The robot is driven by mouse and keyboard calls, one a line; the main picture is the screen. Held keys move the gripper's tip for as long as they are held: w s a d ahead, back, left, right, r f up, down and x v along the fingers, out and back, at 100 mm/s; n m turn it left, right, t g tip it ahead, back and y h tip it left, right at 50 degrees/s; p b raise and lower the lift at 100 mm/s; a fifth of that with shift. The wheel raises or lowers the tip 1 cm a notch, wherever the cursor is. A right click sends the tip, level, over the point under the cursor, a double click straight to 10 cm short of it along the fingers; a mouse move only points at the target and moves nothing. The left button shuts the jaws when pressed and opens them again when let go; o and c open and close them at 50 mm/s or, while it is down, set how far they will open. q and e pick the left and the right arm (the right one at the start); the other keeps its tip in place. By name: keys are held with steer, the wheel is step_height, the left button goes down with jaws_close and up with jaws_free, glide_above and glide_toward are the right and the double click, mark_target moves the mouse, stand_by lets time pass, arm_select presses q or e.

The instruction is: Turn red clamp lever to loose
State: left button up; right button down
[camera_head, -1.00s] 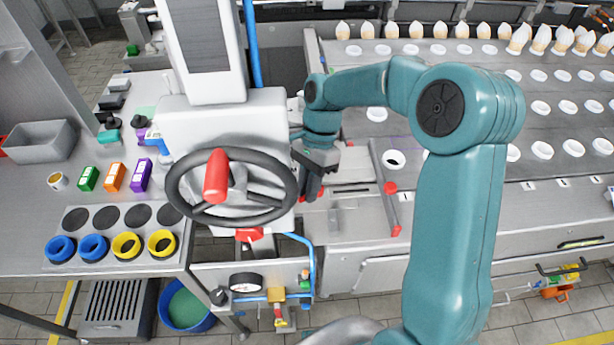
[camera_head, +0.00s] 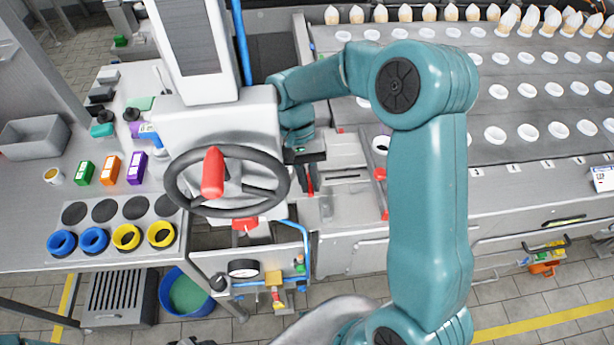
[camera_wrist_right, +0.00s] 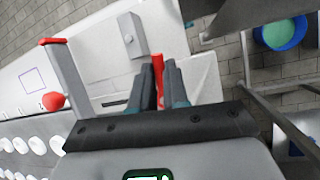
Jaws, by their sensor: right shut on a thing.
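A red lever (camera_head: 309,180), which I take for the clamp lever, stands by the right side of the white machine (camera_head: 220,125). My right gripper (camera_head: 306,172) reaches down beside that machine, partly hidden behind its own dark body. In the right wrist view, the two dark fingers (camera_wrist_right: 160,84) are closed around the red lever (camera_wrist_right: 157,63), whose end shows between their tips. How far the lever is turned cannot be told. My left gripper is not in view.
A black handwheel with a red knob (camera_head: 213,172) stands close left of my right gripper. A bar with red ends (camera_head: 381,195) stands to its right. A conveyor with white cups (camera_head: 495,135) lies beyond. Coloured boxes (camera_head: 111,168) and rings stand on the left table.

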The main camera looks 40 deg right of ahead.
steer(key=shift+d+r+n+h, duration=0.1)
steer(key=shift+n+h, duration=0.2)
steer(key=shift+n, duration=0.2)
steer(key=c, duration=1.1)
jaws_free()
steer(key=v, duration=1.6)
steer(key=shift+w+d+p, duration=0.1)
steer(key=shift+p, duration=0.2)
